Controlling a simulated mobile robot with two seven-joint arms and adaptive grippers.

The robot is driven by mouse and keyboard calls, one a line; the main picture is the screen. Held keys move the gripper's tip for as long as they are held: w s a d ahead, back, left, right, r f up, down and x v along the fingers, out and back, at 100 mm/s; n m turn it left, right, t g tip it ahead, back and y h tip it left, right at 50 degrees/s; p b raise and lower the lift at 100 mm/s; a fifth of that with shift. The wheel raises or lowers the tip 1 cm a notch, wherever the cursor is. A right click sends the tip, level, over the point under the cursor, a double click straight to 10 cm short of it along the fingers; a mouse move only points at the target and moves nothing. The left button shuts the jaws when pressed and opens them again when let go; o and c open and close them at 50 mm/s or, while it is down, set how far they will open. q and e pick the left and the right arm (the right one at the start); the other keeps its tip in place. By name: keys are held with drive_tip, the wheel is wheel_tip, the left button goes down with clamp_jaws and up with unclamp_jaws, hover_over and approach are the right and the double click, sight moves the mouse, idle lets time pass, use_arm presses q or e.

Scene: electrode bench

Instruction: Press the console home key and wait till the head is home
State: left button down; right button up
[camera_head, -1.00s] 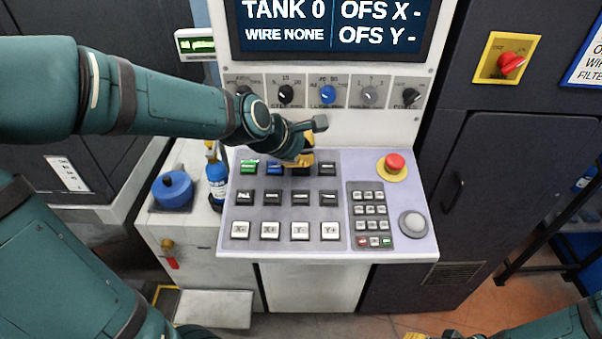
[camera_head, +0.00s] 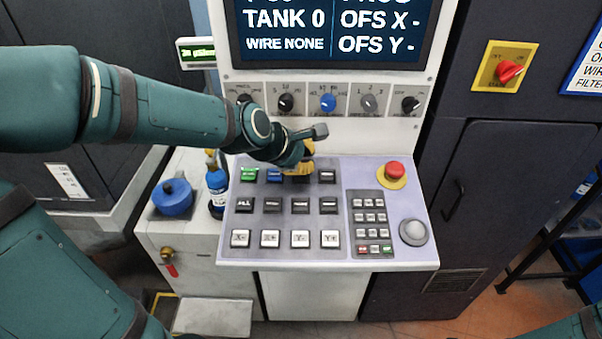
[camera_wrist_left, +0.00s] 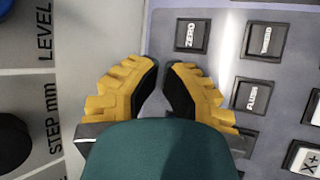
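The console (camera_head: 335,209) has rows of keys on a sloped pale panel. Its top row shows a green key (camera_head: 250,174), a blue key (camera_head: 274,175) and a dark ZERO key (camera_head: 327,176). The third key of that row is hidden behind my left gripper (camera_head: 303,170), so I cannot read a home label. In the left wrist view the yellow fingers (camera_wrist_left: 161,72) of that gripper have their tips nearly together with nothing between them. They point down at the panel beside ZERO (camera_wrist_left: 192,35); contact is not clear. My right gripper is out of view.
The screen (camera_head: 330,30) reads TANK 0 and WIRE NONE. Several knobs (camera_head: 328,102) line the upright face behind the gripper. A red stop button (camera_head: 395,171) is on the right, near a keypad (camera_head: 370,222). A blue bottle (camera_head: 217,182) stands left of the console.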

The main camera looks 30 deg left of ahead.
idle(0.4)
use_arm(q)
drive_tip(key=shift+w+f+b, duration=0.1)
drive_tip(key=shift+f+b, duration=0.25)
drive_tip(key=shift+f, duration=0.05)
